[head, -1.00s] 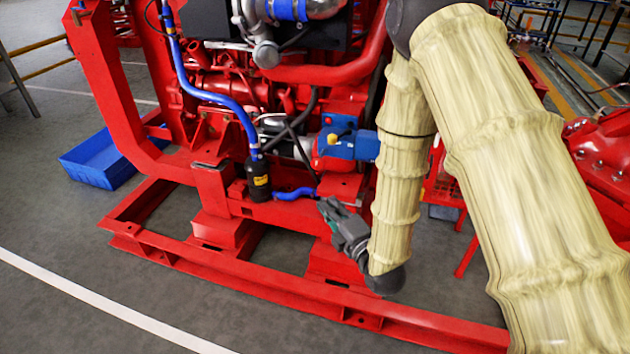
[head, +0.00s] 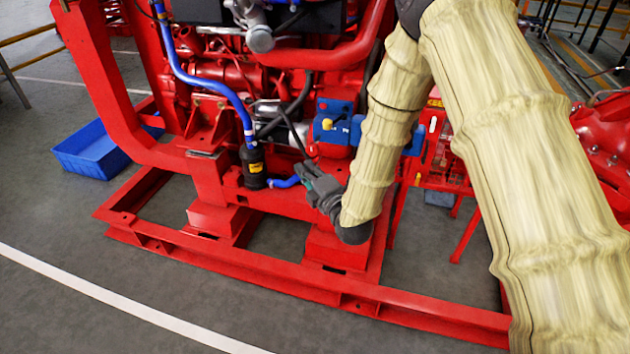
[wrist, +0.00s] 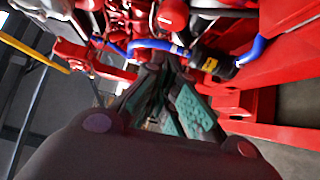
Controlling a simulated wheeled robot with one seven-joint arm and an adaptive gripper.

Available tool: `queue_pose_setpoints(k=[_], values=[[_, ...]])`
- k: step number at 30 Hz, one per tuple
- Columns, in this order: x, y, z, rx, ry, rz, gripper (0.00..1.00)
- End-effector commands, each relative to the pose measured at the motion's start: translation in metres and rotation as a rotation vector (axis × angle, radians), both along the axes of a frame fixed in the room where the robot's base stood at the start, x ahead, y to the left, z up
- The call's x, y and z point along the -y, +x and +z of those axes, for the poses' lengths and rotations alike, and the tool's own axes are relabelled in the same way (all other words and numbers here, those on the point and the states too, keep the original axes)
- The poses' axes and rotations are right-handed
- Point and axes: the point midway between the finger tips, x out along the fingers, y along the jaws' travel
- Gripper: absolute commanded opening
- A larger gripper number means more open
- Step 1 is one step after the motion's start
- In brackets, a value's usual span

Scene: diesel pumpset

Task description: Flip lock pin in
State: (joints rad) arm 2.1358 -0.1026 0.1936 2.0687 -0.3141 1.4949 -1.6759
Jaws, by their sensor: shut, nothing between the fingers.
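My gripper (head: 308,174) is shut and empty in the head view, low in front of the red engine, just right of the black cylinder with a yellow label (head: 254,168). The wrist view shows its green-padded fingers (wrist: 172,80) together, pointing toward the engine. The black cylinder also shows in the wrist view (wrist: 212,62), beyond and right of the fingers. I cannot make out a lock pin in either view. A blue box-shaped part with a yellow knob (head: 338,124) sits above and right of my gripper.
The red base frame (head: 250,275) runs along the floor below my gripper. Blue hoses (head: 205,84) run down the engine's left side. A blue bin (head: 92,150) lies on the floor at left. The grey floor in front is clear.

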Motion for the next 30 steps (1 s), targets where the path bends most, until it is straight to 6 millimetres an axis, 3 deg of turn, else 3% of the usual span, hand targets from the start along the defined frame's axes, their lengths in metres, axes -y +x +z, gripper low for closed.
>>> queue_pose_setpoints(k=[9, 24, 30], values=[[0.010, 0.034, 0.001, 0.000, 0.001, -0.002, 0.00], [0.011, 0.040, 0.001, 0.000, 0.000, -0.001, 0.00], [0.018, 0.063, 0.000, 0.003, -0.001, -0.001, 0.00]])
